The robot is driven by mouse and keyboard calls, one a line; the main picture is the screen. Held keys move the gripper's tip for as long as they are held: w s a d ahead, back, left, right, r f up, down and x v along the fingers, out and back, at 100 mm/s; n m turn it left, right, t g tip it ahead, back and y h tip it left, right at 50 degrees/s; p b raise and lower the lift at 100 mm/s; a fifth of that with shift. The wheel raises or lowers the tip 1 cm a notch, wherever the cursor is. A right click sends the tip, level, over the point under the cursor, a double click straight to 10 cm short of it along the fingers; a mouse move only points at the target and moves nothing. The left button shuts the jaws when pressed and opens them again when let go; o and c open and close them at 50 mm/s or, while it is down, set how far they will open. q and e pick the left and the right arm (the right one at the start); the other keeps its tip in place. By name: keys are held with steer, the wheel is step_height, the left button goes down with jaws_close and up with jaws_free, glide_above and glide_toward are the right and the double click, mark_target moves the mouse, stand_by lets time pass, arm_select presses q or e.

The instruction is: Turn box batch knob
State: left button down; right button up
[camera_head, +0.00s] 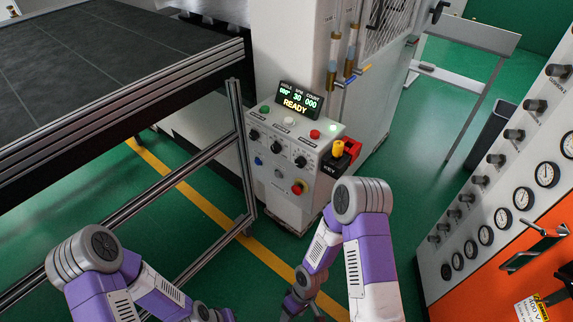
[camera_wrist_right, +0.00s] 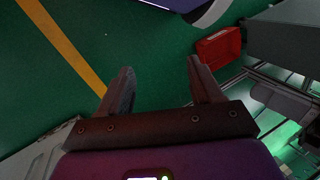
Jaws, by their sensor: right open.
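The control box (camera_head: 283,160) stands in the middle of the head view, with a lit READY display (camera_head: 298,99) on top. Its front has three black knobs: a left knob (camera_head: 254,135), a middle knob (camera_head: 276,142) and a right knob (camera_head: 301,161). Their labels are too small to read, so I cannot tell which is the batch knob. My right gripper (camera_wrist_right: 160,78) is open and empty in the right wrist view, over green floor, with no knob between its fingers. My left arm shows at the lower left of the head view; its gripper fingers are not visible.
A metal-framed table (camera_head: 120,95) stands to the left. A gauge panel (camera_head: 500,185) with an orange lower part stands to the right. A red bin (camera_wrist_right: 218,48) shows in the right wrist view.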

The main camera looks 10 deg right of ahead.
steer(key=w+d+n+h, duration=0.4)
steer(key=d+n+h, duration=0.1)
steer(key=n, duration=0.3)
steer(key=n+t+h+p, duration=0.2)
steer(key=n+t+h, duration=1)
steer(key=n+t, duration=0.15)
glide_toward(299, 165)
steer(key=shift+t, duration=0.35)
steer(key=shift+b+x, duration=0.3)
steer(key=shift+x, duration=3.7)
steer(key=shift+f, duration=0.15)
